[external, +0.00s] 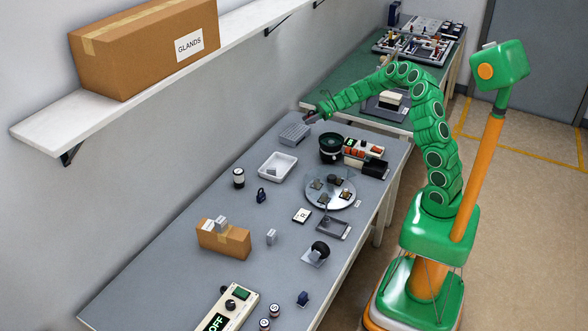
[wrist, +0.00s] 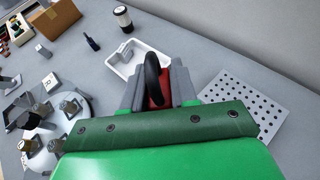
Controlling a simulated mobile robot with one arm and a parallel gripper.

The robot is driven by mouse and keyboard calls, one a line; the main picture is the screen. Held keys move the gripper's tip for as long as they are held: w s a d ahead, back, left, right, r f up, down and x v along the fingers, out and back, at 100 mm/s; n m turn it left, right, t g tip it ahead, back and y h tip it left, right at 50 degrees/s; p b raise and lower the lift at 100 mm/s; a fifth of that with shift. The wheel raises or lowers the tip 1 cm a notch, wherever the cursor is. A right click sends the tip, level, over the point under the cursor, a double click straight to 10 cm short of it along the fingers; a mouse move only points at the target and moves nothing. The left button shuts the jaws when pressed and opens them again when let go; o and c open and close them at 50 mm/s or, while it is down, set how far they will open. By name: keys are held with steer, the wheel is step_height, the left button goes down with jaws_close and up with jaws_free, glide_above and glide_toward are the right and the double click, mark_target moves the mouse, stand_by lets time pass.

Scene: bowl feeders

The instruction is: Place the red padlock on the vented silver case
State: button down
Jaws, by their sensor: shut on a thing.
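The red padlock (wrist: 166,91) with a dark shackle shows in the wrist view between the grey fingers of my gripper (wrist: 160,96), which is shut on it. The vented silver case (wrist: 243,108), with rows of holes in its top, lies on the bench to the right of the fingers in the wrist view; my gripper's green body hides part of it. In the external view the case (external: 295,132) sits near the wall, and my gripper (external: 312,118) is above its right end. The padlock is too small to make out there, and the height gap cannot be told.
A white tray (external: 277,167) stands just in front of the case, with a dark bowl feeder (external: 331,148) to its right. A blue padlock (external: 261,197), a jar (external: 238,178) and a round plate with parts (external: 330,205) lie nearer. A shelf (external: 150,95) juts from the wall.

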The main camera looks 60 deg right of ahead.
steer(key=d, duration=0.4)
glide_above(293, 131)
steer(key=shift+m+h, duration=0.3)
steer(key=shift+h, duration=0.1)
steer(key=shift+s+a+f, duration=0.1)
steer(key=shift+a+f, duration=0.05)
steer(key=shift+f, duration=6.25)
steer(key=shift+f, duration=0.15)
steer(key=c, duration=0.9)
jaws_free()
